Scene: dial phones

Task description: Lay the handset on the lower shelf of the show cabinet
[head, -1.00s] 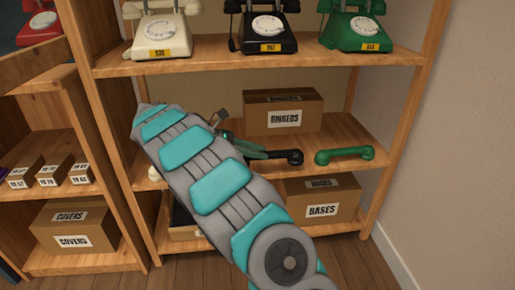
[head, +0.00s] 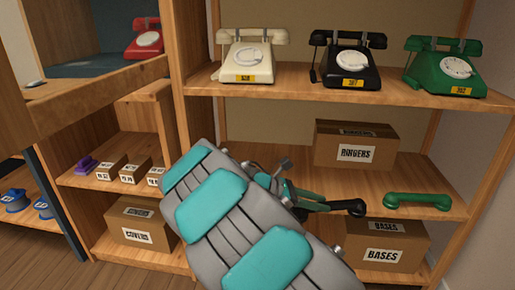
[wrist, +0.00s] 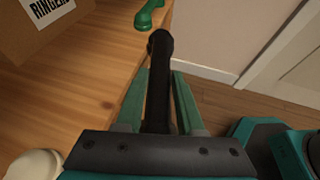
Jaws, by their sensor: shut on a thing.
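My gripper (head: 312,200) is shut on a black handset (head: 346,207), which sticks out past the fingers over the front part of the middle shelf. In the wrist view the handset (wrist: 160,78) runs between the two green fingers (wrist: 160,95), its far end near the shelf edge. At the upper left, a wooden cabinet (head: 85,100) has a dark teal-lined shelf (head: 90,67) with a red phone (head: 145,38). I cannot tell for sure whether this is the show cabinet; its lower part is partly out of view.
A green handset (head: 425,201) and a RINGERS box (head: 355,148) share the middle shelf (head: 385,184). Cream (head: 250,58), black (head: 348,62) and green (head: 443,68) phones stand above. A wooden post (head: 180,60) divides the units. A cream object (wrist: 35,165) lies near my gripper.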

